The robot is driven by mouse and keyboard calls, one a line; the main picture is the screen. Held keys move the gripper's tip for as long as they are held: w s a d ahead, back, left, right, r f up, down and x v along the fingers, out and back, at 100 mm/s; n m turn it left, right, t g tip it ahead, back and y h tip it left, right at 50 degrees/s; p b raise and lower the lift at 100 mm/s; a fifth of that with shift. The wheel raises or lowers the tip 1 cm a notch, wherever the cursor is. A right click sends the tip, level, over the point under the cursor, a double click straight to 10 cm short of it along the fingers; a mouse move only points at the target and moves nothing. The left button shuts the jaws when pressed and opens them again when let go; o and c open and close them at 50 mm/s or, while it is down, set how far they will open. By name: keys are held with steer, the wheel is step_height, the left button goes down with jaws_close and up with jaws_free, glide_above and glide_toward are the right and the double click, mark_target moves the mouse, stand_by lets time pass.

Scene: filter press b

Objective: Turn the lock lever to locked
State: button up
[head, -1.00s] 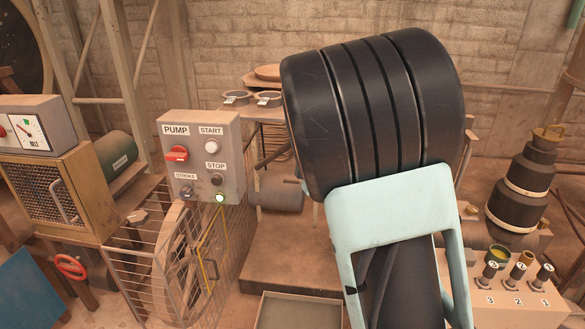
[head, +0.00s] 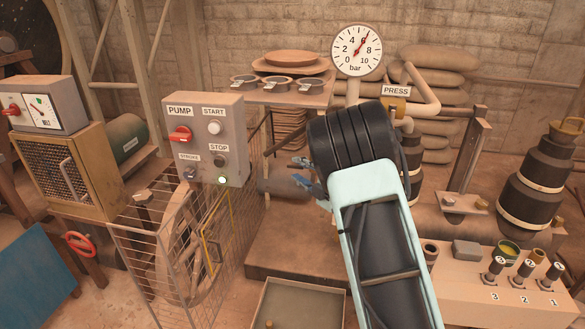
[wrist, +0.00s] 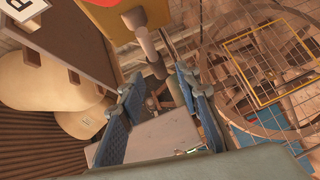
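I cannot pick out for certain which part is the lock lever; no label in view reads lock. A grey control box (head: 232,135) carries a red PUMP knob (head: 181,135), a small STROKE switch (head: 189,174) and START and STOP buttons. Below it stands a wire cage (head: 150,262) with a yellow-framed part (head: 209,248) around a wheel. My gripper (head: 304,174) is in the air right of the control box, fingers pointing left. In the wrist view its two blue fingers (wrist: 166,108) stand apart, with nothing held between them. The yellow frame (wrist: 268,70) shows right of them.
A pressure gauge (head: 357,50) and a PRESS box (head: 393,108) stand behind my arm. A grey tray (head: 300,305) lies low in front. A bench with numbered levers (head: 525,272) is at the right. Open space separates my fingers from the control box.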

mark_target(294, 167)
steer(key=shift+x, duration=2.3)
jaws_close()
